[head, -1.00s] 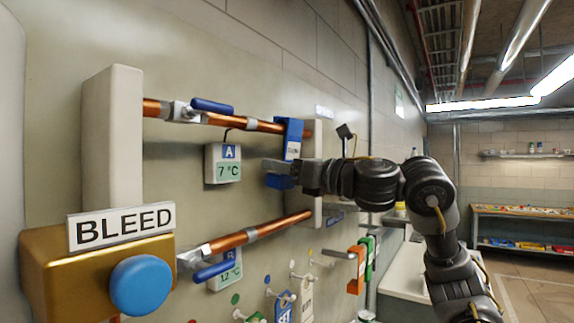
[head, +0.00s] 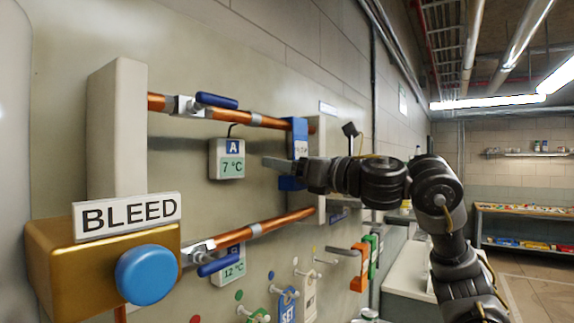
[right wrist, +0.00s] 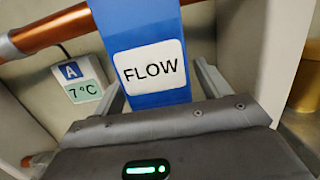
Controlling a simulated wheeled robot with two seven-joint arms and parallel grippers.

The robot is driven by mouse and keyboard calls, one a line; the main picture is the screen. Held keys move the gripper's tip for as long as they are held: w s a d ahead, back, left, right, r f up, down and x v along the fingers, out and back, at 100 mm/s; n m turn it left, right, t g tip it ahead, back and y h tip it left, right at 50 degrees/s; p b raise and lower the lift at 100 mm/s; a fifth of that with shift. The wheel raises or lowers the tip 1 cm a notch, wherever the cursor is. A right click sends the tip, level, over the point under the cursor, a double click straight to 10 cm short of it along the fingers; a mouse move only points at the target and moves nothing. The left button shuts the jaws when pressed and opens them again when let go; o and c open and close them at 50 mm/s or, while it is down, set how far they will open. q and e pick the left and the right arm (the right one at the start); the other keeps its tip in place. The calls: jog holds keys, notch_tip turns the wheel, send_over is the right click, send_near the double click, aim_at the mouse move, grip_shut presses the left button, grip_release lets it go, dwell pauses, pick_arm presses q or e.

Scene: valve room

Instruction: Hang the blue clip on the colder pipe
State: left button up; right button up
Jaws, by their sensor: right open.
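The blue clip (head: 299,137), labelled FLOW, hangs on the right part of the upper copper pipe (head: 258,120). That pipe's tag A (head: 227,160) reads 7 °C. The lower copper pipe (head: 262,228) has a tag B (head: 231,268) reading 12 °C. My right gripper (head: 284,164) is at the clip's lower part. In the right wrist view, the clip (right wrist: 151,62) hangs between the two spread fingers, with gaps at both sides. The far finger is partly hidden in the head view. My left gripper is not in view.
A brass box with a blue button (head: 147,275) and a BLEED sign (head: 126,215) stands at the left. Blue valve handles (head: 217,101) sit on both pipes. Tags hang on wall pegs below; orange and green clips (head: 360,268) hang further right.

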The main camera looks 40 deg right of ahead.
jog(key=b+v, duration=0.4)
jog(key=v, duration=0.6)
jog(key=shift+s, duration=0.25)
